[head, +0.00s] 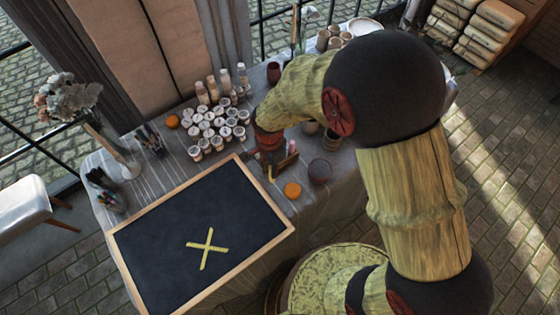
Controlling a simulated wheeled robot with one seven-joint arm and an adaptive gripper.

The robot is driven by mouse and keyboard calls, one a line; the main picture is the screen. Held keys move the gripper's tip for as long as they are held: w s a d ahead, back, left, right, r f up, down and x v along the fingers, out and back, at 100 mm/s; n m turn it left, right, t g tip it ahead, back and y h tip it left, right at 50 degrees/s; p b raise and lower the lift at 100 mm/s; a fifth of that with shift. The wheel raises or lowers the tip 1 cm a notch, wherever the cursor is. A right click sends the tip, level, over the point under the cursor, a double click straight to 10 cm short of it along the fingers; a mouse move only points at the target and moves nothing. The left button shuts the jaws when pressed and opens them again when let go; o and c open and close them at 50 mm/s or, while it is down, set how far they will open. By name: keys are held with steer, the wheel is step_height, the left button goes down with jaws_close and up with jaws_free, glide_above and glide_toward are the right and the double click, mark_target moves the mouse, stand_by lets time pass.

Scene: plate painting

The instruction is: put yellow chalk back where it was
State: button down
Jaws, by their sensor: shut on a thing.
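The yellow chalk (270,173) is a small yellow stick just below my gripper (269,163). I cannot tell whether the chalk touches the table.
Several paint jars (215,128) stand left of and behind my gripper. An orange fruit (292,190) and a dark cup (319,172) are close on its right. A flower vase (122,160) and pen holders stand at the left.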

steer(key=shift+w+d+f+b, duration=0.3)
steer(key=shift+w+d+f, duration=0.15)
steer(key=shift+w+f, duration=1.8)
steer(key=shift+w+d+f+b, duration=0.3)
steer(key=shift+w+d+f, duration=0.15)
steer(key=shift+w+f, duration=1.8)
steer(key=shift+w+d+f+b, duration=0.3)
steer(key=shift+w+d+f, duration=0.15)
steer(key=shift+w+f, duration=1.75)
steer(key=shift+w+r, duration=0.15)
steer(key=shift+w, duration=0.05)
steer(key=c, duration=1.8)
jaws_free()
step_height(320, 180, up, 12)
steer(key=p, duration=0.1)
